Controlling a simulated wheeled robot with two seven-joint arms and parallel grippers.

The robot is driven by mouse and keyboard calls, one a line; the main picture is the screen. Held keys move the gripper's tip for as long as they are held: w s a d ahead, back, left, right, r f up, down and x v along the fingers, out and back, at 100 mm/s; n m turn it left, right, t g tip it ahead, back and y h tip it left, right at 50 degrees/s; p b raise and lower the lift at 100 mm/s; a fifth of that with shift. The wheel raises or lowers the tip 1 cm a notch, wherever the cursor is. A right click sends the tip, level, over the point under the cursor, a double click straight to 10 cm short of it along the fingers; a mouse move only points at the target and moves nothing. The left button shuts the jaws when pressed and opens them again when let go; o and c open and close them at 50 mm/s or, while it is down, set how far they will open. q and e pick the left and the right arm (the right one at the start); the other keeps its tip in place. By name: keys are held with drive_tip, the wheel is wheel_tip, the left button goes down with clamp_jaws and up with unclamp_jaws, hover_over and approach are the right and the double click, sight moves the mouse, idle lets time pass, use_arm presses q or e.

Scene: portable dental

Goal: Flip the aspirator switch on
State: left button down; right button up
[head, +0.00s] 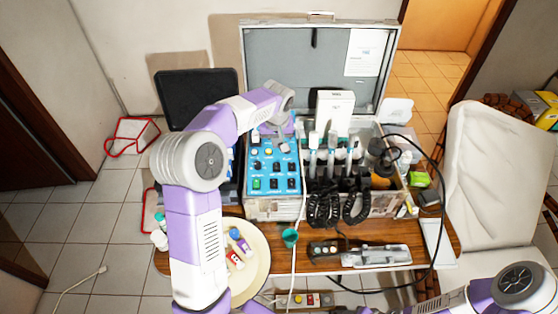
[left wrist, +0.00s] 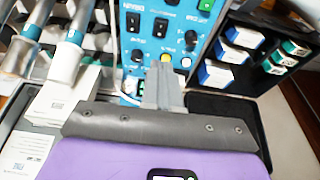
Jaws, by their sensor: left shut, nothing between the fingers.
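The blue control panel (head: 266,193) sits in the left part of the open dental case, with rows of black rocker switches, knobs and one green switch (head: 256,184). I cannot read which switch is the aspirator's. My left gripper (head: 284,130) is over the far end of the panel, shut and empty. In the left wrist view, its closed fingertips (left wrist: 163,72) point at the panel, beside a yellow button and near black rocker switches (left wrist: 160,27). Whether they touch the panel cannot be told. My right arm shows at the lower right, but its gripper is not in view.
Handpieces with coiled black cords (head: 322,205) stand right of the panel. The raised case lid (head: 300,70) is behind. A round plate (head: 255,262) with small bottles, a green cup (head: 290,237) and a foot pedal (head: 325,249) are in front. Boxes (left wrist: 215,75) sit beside the panel.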

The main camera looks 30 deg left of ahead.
use_arm(q)
drive_tip(key=b, duration=0.1)
approach(277, 168)
drive_tip(key=x, duration=0.5)
drive_tip(key=shift+w+a, duration=0.2)
drive_tip(key=shift+a, duration=0.05)
drive_tip(key=shift+f, duration=0.75)
